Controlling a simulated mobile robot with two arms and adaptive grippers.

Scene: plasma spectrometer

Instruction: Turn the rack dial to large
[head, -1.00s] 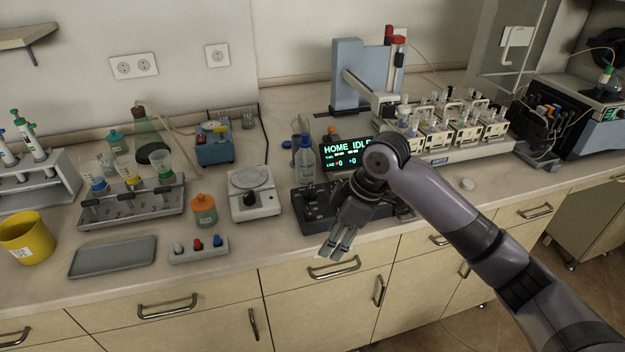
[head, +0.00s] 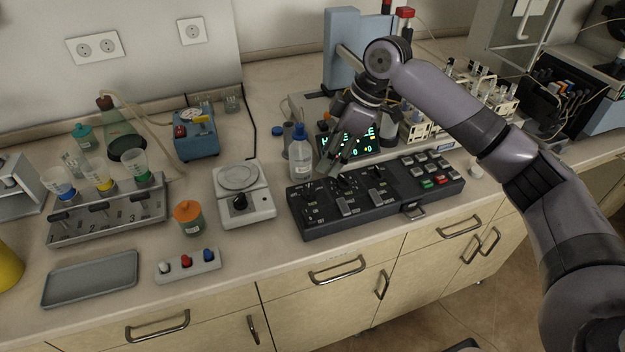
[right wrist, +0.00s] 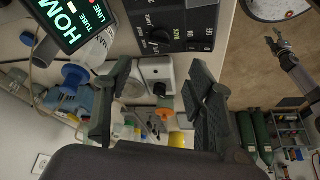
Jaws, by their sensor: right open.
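The dark control panel (head: 330,222) lies along the counter front, with switches, dials and buttons on it. My right gripper (head: 334,168) is above the panel's left part, fingers pointing down and empty. In the right wrist view its two fingers (right wrist: 160,75) are wide apart, with the dial beyond them, not touched. A small distant gripper (right wrist: 279,43), seemingly my left, shows over the floor; its jaws are too small to judge.
A clear bottle (head: 301,155) stands right behind the panel's left end, close to my right gripper. The lit display (head: 362,146) is behind the panel, partly hidden by the gripper. A white stirrer (head: 243,205) stands to the left. A sampler with tube racks (head: 425,128) is behind.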

